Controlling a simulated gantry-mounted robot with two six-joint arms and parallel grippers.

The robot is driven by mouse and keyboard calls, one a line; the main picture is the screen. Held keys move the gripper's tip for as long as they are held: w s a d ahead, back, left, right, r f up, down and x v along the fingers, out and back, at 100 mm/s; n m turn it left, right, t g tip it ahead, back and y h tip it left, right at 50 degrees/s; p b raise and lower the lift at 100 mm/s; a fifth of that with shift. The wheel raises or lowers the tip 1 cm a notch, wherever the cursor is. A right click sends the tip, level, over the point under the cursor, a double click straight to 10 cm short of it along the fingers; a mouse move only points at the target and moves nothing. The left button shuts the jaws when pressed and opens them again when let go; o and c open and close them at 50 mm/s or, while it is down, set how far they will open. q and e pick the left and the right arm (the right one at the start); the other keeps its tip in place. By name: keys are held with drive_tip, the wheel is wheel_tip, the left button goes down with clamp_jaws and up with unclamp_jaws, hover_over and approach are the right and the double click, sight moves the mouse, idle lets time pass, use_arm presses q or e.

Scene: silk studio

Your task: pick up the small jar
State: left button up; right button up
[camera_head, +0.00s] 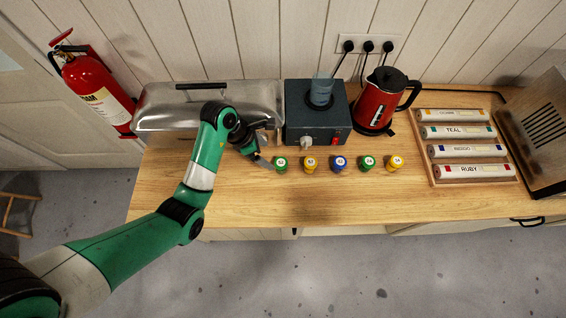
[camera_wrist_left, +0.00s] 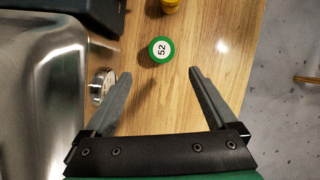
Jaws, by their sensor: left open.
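Several small jars with coloured lids stand in a row on the wooden counter: green (camera_head: 280,164), yellow (camera_head: 310,166), blue (camera_head: 339,164), a second green (camera_head: 367,163) and a second yellow (camera_head: 395,163). My left gripper (camera_head: 264,161) is beside the leftmost green jar, on its left. In the left wrist view the open, empty fingers (camera_wrist_left: 158,76) point at a green-lidded jar (camera_wrist_left: 161,50) numbered 52. It appears just past the fingertips and between their lines, apart from both. A yellow jar (camera_wrist_left: 170,5) is partly cut off beyond it. My right gripper is not in view.
A steel box (camera_head: 205,112) stands at the left of the counter (camera_head: 250,208). Behind the jars are a dark device (camera_head: 318,127) with a blue cup (camera_head: 321,90) and a red kettle (camera_head: 376,103). A wooden rack (camera_head: 431,166) of labelled rolls is right. The front counter strip is clear.

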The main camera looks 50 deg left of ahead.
sight(279, 163)
use_arm(q)
drive_tip(key=x, duration=0.5)
drive_tip(key=shift+d+f, duration=0.1)
drive_tip(key=shift+d, duration=0.05)
drive_tip(key=shift+w+b+x, duration=0.15)
drive_tip(key=shift+b+x, duration=0.05)
drive_tip(key=shift+x, duration=1.1)
drive_tip(key=shift+w+b+x, duration=0.1)
drive_tip(key=shift+b+x, duration=0.1)
drive_tip(key=shift+x, duration=1.1)
drive_tip(key=shift+d, duration=0.2)
clamp_jaws()
drive_tip(key=shift+r, duration=0.3)
